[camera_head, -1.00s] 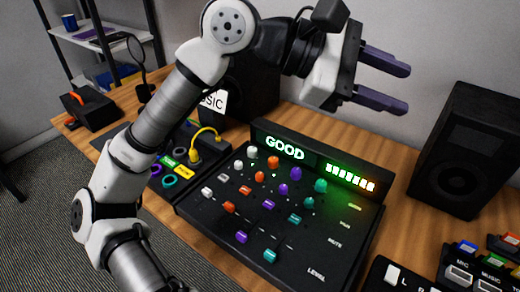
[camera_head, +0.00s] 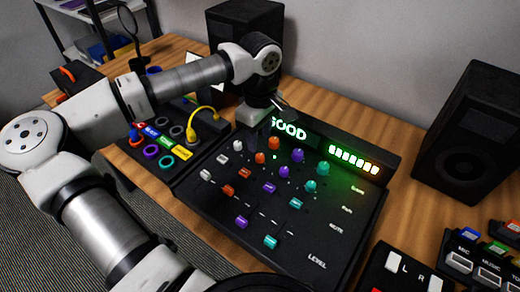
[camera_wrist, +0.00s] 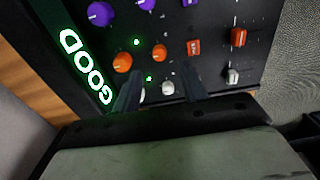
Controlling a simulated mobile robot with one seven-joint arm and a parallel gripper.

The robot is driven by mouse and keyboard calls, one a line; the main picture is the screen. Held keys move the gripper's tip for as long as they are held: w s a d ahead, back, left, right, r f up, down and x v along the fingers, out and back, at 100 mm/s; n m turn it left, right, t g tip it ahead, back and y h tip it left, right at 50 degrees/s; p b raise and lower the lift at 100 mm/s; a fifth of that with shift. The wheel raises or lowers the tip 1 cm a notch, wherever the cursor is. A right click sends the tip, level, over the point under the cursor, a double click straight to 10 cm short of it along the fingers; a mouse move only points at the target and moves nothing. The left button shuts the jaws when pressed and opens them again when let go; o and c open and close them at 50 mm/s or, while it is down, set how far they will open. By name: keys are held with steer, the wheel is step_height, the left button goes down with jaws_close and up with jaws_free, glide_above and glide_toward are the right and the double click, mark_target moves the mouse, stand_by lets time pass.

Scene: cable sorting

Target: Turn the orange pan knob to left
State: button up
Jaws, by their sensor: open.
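The black mixer (camera_head: 310,240) has knobs in columns of white, orange, purple and teal. The orange pan knob (camera_head: 260,157) is the second orange knob down, below the upper orange knob (camera_head: 274,143). In the wrist view the orange pan knob (camera_wrist: 159,52) lies just beyond the fingertips, between their lines. The upper orange knob (camera_wrist: 122,62) is to its left. My gripper (camera_wrist: 160,72) is open, fingers pointing at the panel, with a white knob (camera_wrist: 167,88) showing between them. In the head view the gripper is by the lit display, its fingers barely visible. Contact with the knob cannot be told.
The lit GOOD display (camera_head: 290,129) stands along the mixer's back edge, close to my wrist. A yellow cable (camera_head: 205,112) rises from the patch box at left. Black speakers (camera_head: 468,140) stand at the right and behind. A button box (camera_head: 480,262) lies at front right.

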mark_target(260, 156)
step_height(260, 156, down, 6)
steer(key=shift+f, duration=0.15)
steer(key=shift+c, duration=0.2)
jaws_close()
